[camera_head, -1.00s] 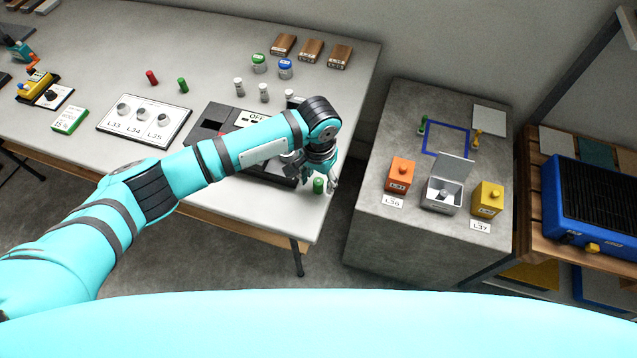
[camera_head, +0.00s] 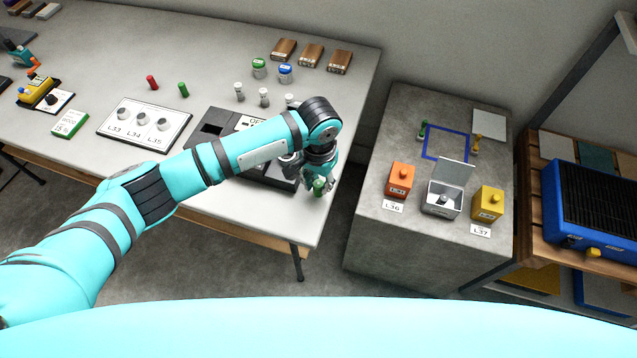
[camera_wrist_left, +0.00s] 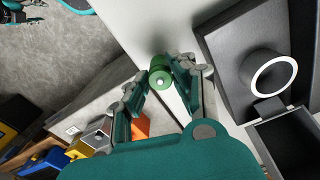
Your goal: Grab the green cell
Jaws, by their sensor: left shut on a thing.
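The green cell (camera_head: 318,188) is a small green cylinder standing near the right front edge of the long table. My left gripper (camera_head: 318,181) reaches down over it from above and is shut on it. In the left wrist view, the green cell (camera_wrist_left: 160,76) shows end-on between the two fingertips of the left gripper (camera_wrist_left: 161,80).
A black device (camera_head: 268,172) stands just left of the gripper, partly hidden by my arm. Another green cylinder (camera_head: 183,90) and a red one (camera_head: 152,82) stand farther left. A grey block table (camera_head: 370,245) is to the right, across a gap.

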